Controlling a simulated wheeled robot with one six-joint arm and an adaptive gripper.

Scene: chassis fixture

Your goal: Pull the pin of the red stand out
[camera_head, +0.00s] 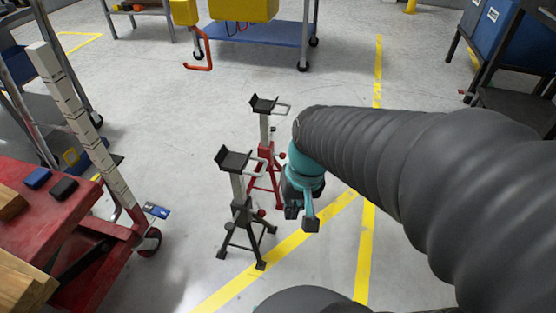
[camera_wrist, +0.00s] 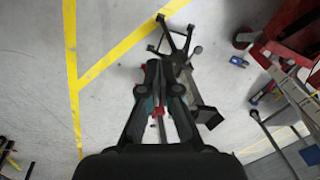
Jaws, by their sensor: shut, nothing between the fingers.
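The red stand (camera_head: 266,162) stands on the floor in the middle of the head view, with a grey post and a dark cradle on top. A small red knob (camera_head: 283,156) shows at its right side; I cannot tell whether it is the pin. My gripper (camera_head: 302,217) hangs just right of the red stand's legs, pointing down, shut and empty. In the wrist view my gripper (camera_wrist: 163,88) covers most of the red stand; a red and grey part (camera_wrist: 158,118) of it shows between the finger linkages.
A black stand (camera_head: 240,212) stands close in front and left of the red one; it also shows in the wrist view (camera_wrist: 178,45). A red cart (camera_head: 65,215) is at the left. A blue platform (camera_head: 262,33) is behind.

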